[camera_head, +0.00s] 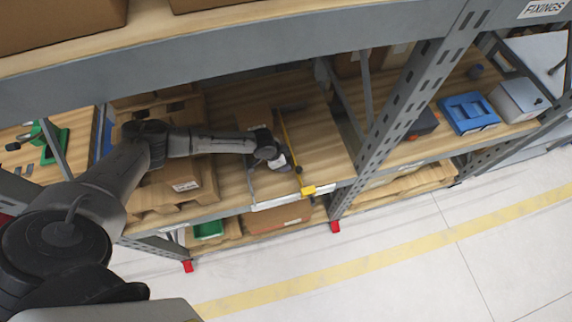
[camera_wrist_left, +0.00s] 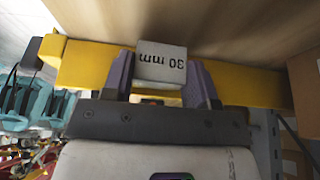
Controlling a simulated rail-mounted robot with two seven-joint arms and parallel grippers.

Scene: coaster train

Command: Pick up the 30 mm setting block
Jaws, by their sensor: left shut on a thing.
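The 30 mm setting block (camera_wrist_left: 162,68) is a small pale grey block. Its "30 mm" marking reads upside down in the left wrist view. My left gripper (camera_wrist_left: 162,84) is shut on it, with one purple finger on each side. A yellow bar (camera_wrist_left: 245,88) runs across just behind the block; I cannot tell whether they touch. In the head view my left gripper (camera_head: 281,163) is over the wooden middle shelf, beside a yellow bar with a yellow end (camera_head: 308,190). The block is too small or hidden to make out there. My right gripper is not in view.
A grey upright (camera_head: 397,105) stands right of my left gripper, and an upper shelf beam (camera_head: 230,72) runs above the arm. A cardboard box (camera_head: 185,180) lies on the left of the shelf. A blue bin (camera_head: 468,113) stands in the right bay. The shelf (camera_head: 325,135) right of the bar is clear.

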